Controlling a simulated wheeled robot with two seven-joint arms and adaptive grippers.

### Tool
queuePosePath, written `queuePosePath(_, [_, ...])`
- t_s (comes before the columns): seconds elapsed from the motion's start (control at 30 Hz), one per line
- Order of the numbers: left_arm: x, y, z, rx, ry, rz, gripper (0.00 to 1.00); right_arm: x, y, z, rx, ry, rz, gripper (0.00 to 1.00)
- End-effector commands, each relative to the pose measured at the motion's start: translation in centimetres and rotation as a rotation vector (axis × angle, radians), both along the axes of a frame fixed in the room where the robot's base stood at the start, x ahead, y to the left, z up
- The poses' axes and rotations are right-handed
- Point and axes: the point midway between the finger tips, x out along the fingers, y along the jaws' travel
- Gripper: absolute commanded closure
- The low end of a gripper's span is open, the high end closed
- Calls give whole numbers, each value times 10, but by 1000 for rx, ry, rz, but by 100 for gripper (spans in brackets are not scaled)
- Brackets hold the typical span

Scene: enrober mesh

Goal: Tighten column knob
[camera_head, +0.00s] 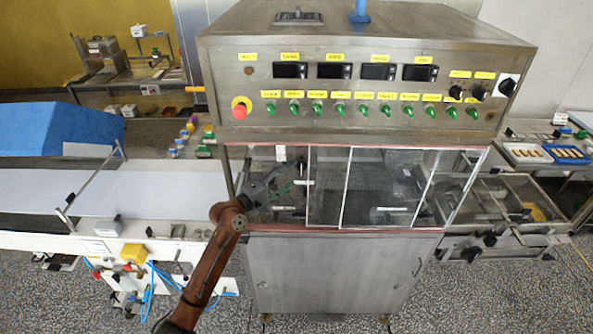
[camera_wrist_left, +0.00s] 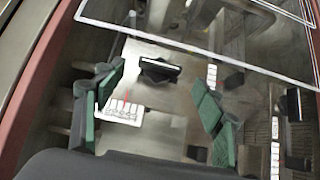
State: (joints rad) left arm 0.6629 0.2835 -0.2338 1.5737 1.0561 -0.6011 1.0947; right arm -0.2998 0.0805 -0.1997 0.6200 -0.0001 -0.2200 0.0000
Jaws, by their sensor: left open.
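The steel enrober cabinet (camera_head: 345,270) stands in the middle of the head view, with a clear glazed chamber (camera_head: 380,190) above its door. My left gripper (camera_head: 284,180) is at the left part of the glazing, its fingers pointing right and spread apart. In the left wrist view, the green-padded fingers of the left gripper (camera_wrist_left: 160,85) are open with nothing gripped. A dark fitting (camera_wrist_left: 160,71) shows between and beyond the fingertips. I cannot tell whether it is the column knob. A white piece with a red mark (camera_wrist_left: 122,111) shows beside the left finger. My right gripper is not in view.
The control panel (camera_head: 370,85) with green switches and a red button (camera_head: 239,112) overhangs the chamber. A white conveyor belt (camera_head: 150,190) with a blue cover (camera_head: 60,128) lies left. A steel unit (camera_head: 500,205) with dark knobs stands right. White-edged panes cross the wrist view.

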Motion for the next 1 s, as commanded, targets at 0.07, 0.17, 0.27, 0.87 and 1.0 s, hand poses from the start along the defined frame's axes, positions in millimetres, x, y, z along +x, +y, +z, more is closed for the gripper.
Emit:
queuePosePath(0.07, [9,-10,1,0,1,-1,36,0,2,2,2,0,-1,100])
queuePosePath(0.17, [19,-18,1,1,0,1,36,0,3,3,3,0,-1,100])
queuePosePath(0.27, [24,-24,1,1,-1,1,36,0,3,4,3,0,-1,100])
queuePosePath(0.87, [27,-27,0,2,-1,2,53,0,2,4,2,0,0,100])
queuePosePath(1.0, [27,-27,-1,2,-1,2,63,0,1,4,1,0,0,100])
